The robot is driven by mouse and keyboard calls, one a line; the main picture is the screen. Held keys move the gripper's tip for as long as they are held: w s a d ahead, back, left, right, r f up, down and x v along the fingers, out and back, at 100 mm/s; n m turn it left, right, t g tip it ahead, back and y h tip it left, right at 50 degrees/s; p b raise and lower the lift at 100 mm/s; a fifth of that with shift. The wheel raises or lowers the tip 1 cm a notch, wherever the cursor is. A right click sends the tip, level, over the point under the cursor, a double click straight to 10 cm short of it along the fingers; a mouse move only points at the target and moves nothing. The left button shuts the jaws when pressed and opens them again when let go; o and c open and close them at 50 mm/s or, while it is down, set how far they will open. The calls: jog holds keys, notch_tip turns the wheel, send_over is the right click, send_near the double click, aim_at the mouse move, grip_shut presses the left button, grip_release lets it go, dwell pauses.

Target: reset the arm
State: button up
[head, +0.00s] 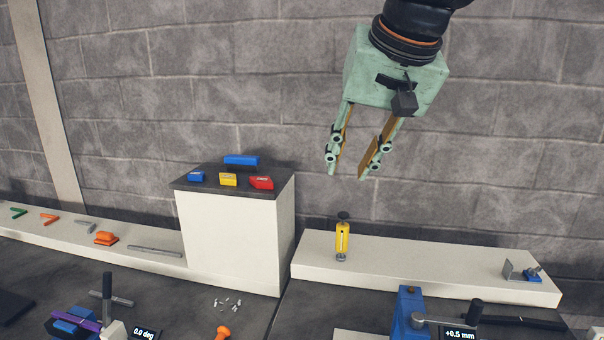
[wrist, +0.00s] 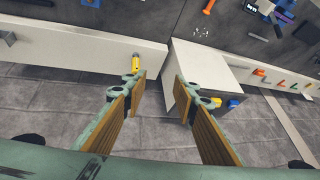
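My gripper (head: 347,174) is pale green with wood-brown finger pads and hangs in the air in the upper right of the head view. Its two fingers are apart with nothing between them. In the wrist view my gripper (wrist: 164,97) also shows spread and empty, above the gap by the white shelf and cabinet. In the head view it is above and clear of the yellow cylinder tool (head: 342,240), which stands upright on the right white shelf (head: 430,268).
A white cabinet (head: 235,240) with a dark top carries blue, yellow and red blocks. Blue devices with displays, one a blue clamp (head: 408,312), stand along the front. An orange block (head: 105,238) and small tools lie on the left ledge. The air around my gripper is free.

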jog(key=s+d+f, duration=0.4)
jog(key=s+f, duration=0.1)
jog(key=s, duration=0.5)
jog(key=s+d+f+g+h+b, duration=0.1)
jog(key=s+d+f, duration=0.3)
jog(key=s, duration=0.6)
jog(key=s+d+f+g+h, duration=0.1)
jog(key=s+d+f, duration=0.3)
jog(key=s, duration=0.7)
notch_tip(320, 180, down, 2)
jog(key=shift+f+n+b, duration=0.15)
jog(key=shift+n+b, duration=0.15)
jog(key=shift+n, duration=0.1)
